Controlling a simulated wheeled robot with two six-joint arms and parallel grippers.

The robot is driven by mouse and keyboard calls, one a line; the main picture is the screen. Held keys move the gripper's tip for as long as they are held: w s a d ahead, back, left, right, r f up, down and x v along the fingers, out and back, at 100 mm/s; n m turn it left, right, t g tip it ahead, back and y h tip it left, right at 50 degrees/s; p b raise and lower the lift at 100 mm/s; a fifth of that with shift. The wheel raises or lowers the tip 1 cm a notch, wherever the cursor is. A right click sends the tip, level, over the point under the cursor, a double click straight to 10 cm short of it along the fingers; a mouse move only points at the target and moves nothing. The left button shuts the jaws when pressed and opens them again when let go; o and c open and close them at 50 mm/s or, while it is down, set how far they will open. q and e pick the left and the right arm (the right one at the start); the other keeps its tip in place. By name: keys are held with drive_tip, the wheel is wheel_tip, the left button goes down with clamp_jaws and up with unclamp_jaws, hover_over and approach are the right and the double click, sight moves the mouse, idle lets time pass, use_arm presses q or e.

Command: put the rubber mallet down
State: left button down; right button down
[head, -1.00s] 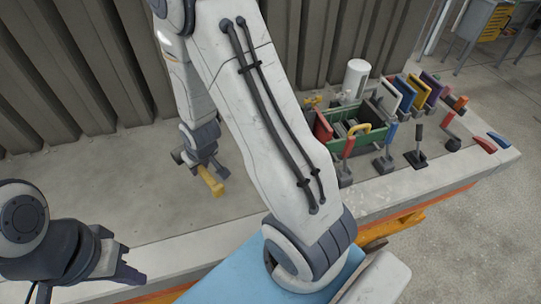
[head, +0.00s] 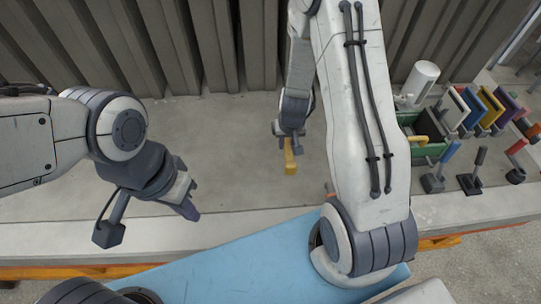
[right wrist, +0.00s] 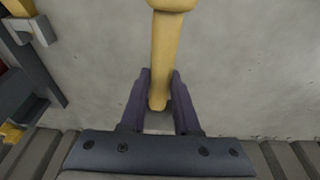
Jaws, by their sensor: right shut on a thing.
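My right gripper (right wrist: 160,92) is shut on a yellow handle (right wrist: 165,60), which I take to be the rubber mallet's. The handle runs away from the fingers, and a wider yellow part shows at the top edge of the right wrist view. In the head view the yellow piece (head: 290,157) hangs below my right gripper (head: 289,136), over the grey concrete surface near the ribbed wall. I cannot tell whether it touches the surface. No mallet head is clearly seen. My left gripper (head: 190,208) is over the front part of the surface, its fingers too small to read.
A green crate (head: 428,152) with tools stands at the right, partly behind my right arm. Near it are a white cylinder (head: 420,80), several coloured upright panels (head: 490,110) and dark-based tools (head: 472,180). The concrete (head: 225,150) between my grippers is bare. A ribbed wall closes the back.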

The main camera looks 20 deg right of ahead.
hover_over(271, 161)
drive_tip(key=f, duration=0.3)
drive_tip(key=shift+s+a+p, duration=0.15)
drive_tip(key=shift+s+p, duration=0.1)
drive_tip(key=shift+p, duration=0.15)
drive_tip(key=shift+s+b+x, duration=0.2)
drive_tip(key=shift+b+x, duration=0.05)
drive_tip(key=shift+x, duration=0.7)
drive_tip(key=shift+s+b+x, duration=0.2)
drive_tip(key=shift+s+x, duration=0.05)
drive_tip(key=shift+x, duration=0.75)
drive_tip(key=shift+a+f, duration=0.1)
drive_tip(key=shift+f, duration=0.15)
drive_tip(key=c, duration=0.6)
unclamp_jaws()
drive_tip(key=shift+c, duration=0.2)
